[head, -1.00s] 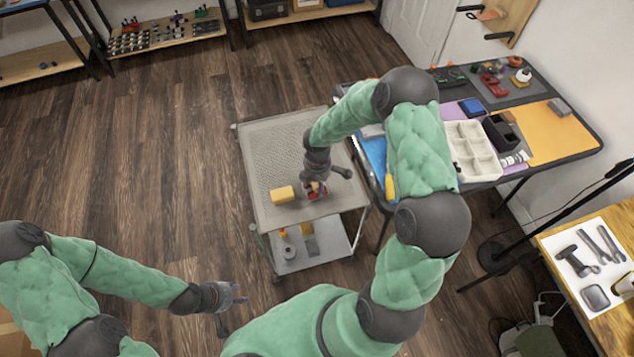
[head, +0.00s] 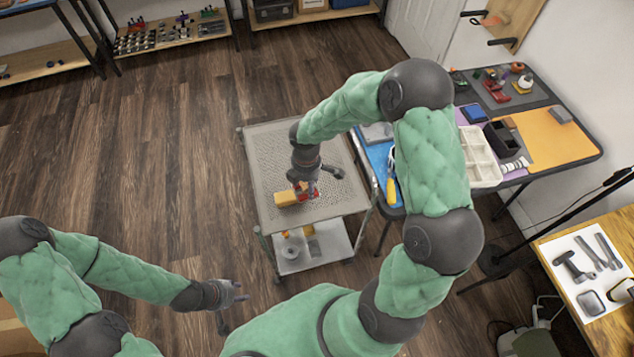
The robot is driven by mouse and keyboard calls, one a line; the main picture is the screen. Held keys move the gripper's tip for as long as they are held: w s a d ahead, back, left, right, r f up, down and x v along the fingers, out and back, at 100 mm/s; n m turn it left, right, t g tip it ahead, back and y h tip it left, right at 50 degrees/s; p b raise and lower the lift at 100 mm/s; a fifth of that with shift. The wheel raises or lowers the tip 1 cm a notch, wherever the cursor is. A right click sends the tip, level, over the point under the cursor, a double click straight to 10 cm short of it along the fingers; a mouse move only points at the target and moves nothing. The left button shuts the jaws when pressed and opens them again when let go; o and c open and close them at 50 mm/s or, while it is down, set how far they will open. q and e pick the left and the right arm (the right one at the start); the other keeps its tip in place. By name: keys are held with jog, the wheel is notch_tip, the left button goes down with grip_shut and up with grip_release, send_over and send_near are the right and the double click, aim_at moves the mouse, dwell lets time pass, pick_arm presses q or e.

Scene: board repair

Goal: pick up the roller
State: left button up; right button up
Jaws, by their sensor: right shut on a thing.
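My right gripper (head: 308,193) is low over the top of the grey cart (head: 265,150), shut on a small red thing (head: 300,188). The gripper hides much of it, and I cannot tell for sure whether it is the roller. A yellow block (head: 287,199) lies on the cart just left of the red thing, close to or touching it. My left gripper (head: 234,305) is open and empty, over the floor in front of the cart.
The cart's lower shelf (head: 325,255) holds a grey round thing (head: 292,249) and small parts. The table to the right carries a white compartment tray (head: 478,160), a black box (head: 502,138) and a yellow-handled tool (head: 391,188). Floor left of the cart is clear.

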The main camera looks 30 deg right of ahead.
jog(key=s+a+r, duration=0.2)
jog(key=a+r, duration=0.2)
jog(key=a, duration=0.4)
jog(key=shift+a+p, duration=0.3)
jog(key=shift+p, duration=0.1)
jog(key=o, duration=1.6)
jog(key=shift+r, duration=0.1)
